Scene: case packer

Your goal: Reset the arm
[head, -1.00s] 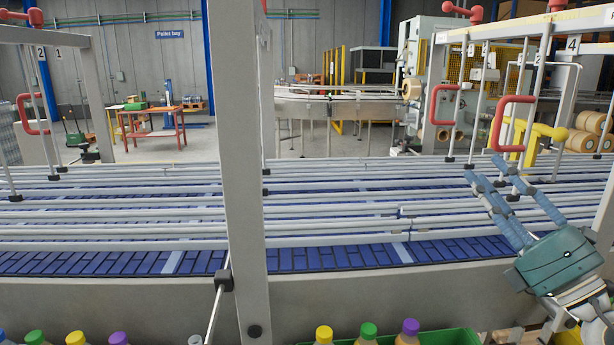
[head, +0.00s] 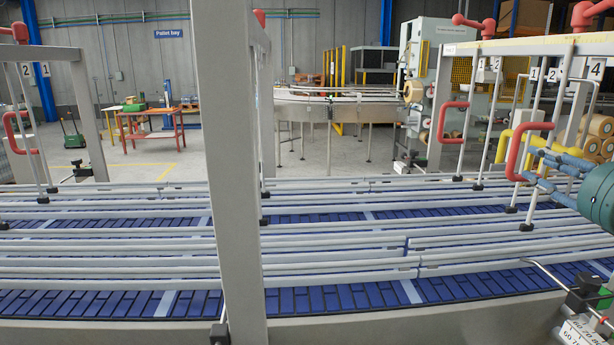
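My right gripper (head: 531,165) is at the right edge, above the conveyor, with its fingers pointing left. The two blue-grey fingers are apart with nothing seen between them, and part of the green-teal palm is cut off by the frame edge. The fingertips overlap a red U-shaped handle (head: 513,152) in the picture; I cannot tell whether they touch it. My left gripper is not in view.
A wide conveyor (head: 340,301) with blue slats and pale guide rails crosses the view. A thick grey post (head: 232,170) stands in front of it. More red handles (head: 441,121) hang on rods above it. A red table (head: 160,127) stands beyond.

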